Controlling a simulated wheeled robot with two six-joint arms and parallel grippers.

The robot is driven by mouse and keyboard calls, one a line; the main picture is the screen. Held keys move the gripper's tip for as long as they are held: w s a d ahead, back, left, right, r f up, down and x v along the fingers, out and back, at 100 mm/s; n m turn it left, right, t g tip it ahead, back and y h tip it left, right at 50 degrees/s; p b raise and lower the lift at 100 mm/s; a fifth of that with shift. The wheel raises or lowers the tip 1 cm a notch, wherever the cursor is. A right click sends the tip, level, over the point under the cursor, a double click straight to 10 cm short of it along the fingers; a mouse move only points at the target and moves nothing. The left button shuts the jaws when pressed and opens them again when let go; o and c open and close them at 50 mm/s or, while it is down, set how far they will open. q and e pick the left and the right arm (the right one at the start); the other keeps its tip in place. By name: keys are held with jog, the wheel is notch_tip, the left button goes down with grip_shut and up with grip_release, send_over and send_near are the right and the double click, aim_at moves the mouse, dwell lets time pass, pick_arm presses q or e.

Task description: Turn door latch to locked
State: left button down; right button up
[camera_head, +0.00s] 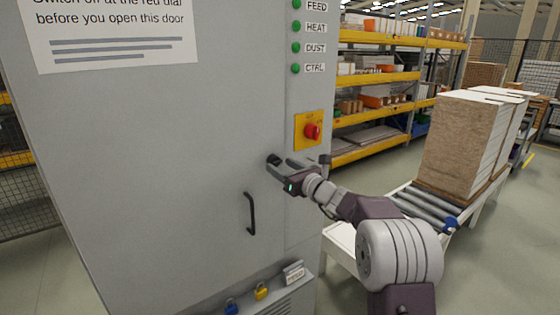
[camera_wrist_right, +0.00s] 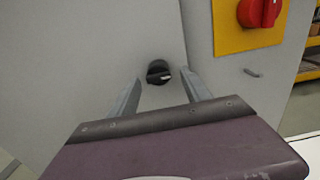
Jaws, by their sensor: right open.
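The door latch, a small round black knob with a light mark (camera_wrist_right: 160,73), sits on the grey cabinet door (camera_head: 180,170) near its right edge. In the head view the latch (camera_head: 272,159) shows partly, at the fingertips of my right gripper (camera_head: 280,165). My right gripper is open, and in the right wrist view its two fingers (camera_wrist_right: 160,80) stand on either side of the latch, pointing at the door. I cannot tell whether the fingers touch it. My left gripper is not in view.
A red dial on a yellow plate (camera_head: 312,131) is up and right of the latch. A black door handle (camera_head: 250,213) is below it. A roller conveyor (camera_head: 425,205) with stacked boards (camera_head: 465,145) stands at right.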

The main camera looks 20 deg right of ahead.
jog(key=shift+w+a+r, duration=0.1)
jog(key=shift+w+a, duration=0.3)
jog(key=shift+w, duration=0.5)
jog(key=shift+d, duration=0.1)
